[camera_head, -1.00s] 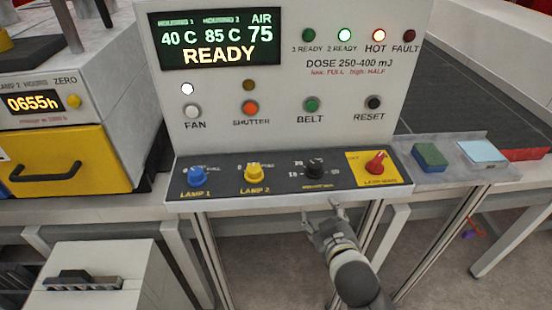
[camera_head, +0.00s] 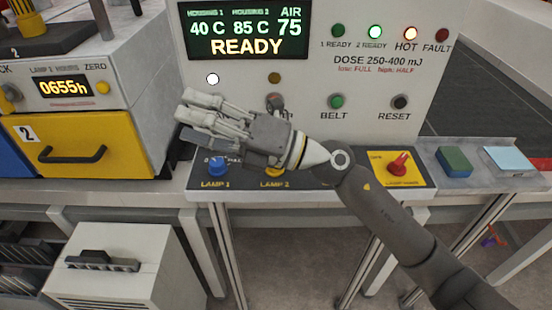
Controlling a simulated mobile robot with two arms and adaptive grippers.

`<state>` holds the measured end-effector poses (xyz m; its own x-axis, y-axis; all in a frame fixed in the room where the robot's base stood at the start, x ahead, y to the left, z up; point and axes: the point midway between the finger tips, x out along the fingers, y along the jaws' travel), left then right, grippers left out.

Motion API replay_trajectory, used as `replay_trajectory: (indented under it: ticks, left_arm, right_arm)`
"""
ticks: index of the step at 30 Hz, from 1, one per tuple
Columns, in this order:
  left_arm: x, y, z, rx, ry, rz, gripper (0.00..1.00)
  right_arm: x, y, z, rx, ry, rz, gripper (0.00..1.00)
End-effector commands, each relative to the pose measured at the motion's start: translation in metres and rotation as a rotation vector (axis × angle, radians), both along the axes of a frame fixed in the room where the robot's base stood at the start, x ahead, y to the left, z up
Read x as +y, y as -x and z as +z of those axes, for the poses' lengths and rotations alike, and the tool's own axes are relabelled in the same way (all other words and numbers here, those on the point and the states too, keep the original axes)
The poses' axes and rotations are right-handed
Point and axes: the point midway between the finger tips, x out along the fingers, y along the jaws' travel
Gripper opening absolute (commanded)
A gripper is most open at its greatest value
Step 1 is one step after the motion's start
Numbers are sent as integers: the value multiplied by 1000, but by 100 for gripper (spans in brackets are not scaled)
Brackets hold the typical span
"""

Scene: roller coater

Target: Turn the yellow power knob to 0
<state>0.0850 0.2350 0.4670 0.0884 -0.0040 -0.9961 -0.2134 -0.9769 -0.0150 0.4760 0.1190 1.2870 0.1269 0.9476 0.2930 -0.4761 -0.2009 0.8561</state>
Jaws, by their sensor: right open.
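The yellow power knob (camera_head: 275,170), labelled LAMP 2, is on the dark front panel (camera_head: 228,183) of the white console. Only its lower part shows under my right gripper; its pointer and scale are hidden. My right gripper (camera_head: 190,120) is open and empty. It reaches in from the right, above the panel in the picture, with its fingers pointing left past the yellow knob. The blue LAMP 1 knob (camera_head: 217,166) shows just below its fingers. I cannot tell whether the gripper touches anything. My left gripper is out of view.
A red knob (camera_head: 399,163) on a yellow plate is at the panel's right end. My arm hides the black knob. The display (camera_head: 245,32) reads READY. A BELT button (camera_head: 336,101) and RESET button (camera_head: 400,102) are above. A yellow drawer (camera_head: 85,147) stands left.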

Motion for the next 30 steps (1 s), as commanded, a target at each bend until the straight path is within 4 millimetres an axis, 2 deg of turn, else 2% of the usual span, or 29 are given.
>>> replay_trajectory:
  ticks: [3, 6, 8, 12, 15, 18, 21, 26, 30]
  left_arm:
    - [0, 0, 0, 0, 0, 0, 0]
    - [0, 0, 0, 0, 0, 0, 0]
    - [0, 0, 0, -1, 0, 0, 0]
    - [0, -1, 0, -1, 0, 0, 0]
    - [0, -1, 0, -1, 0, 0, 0]
    - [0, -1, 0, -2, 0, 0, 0]
    - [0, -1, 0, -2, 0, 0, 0]
    - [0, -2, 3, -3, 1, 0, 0]
    - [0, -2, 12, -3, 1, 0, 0]
  right_arm:
    - [16, 3, -33, -169, 291, 82, 55]
    - [13, -6, -67, -279, 550, 128, 55]
    - [3, -17, -86, -332, 712, 141, 55]
    - [-43, -55, -118, -409, 1093, 130, 55]
    - [-83, -82, -125, -422, 1324, 98, 55]
    - [-118, -100, -123, -413, 1493, 61, 55]
    - [-140, -110, -120, -399, 1593, 35, 55]
    - [-149, -116, -123, -388, 1638, 24, 55]
    - [-143, -120, -140, -387, 1637, 28, 55]
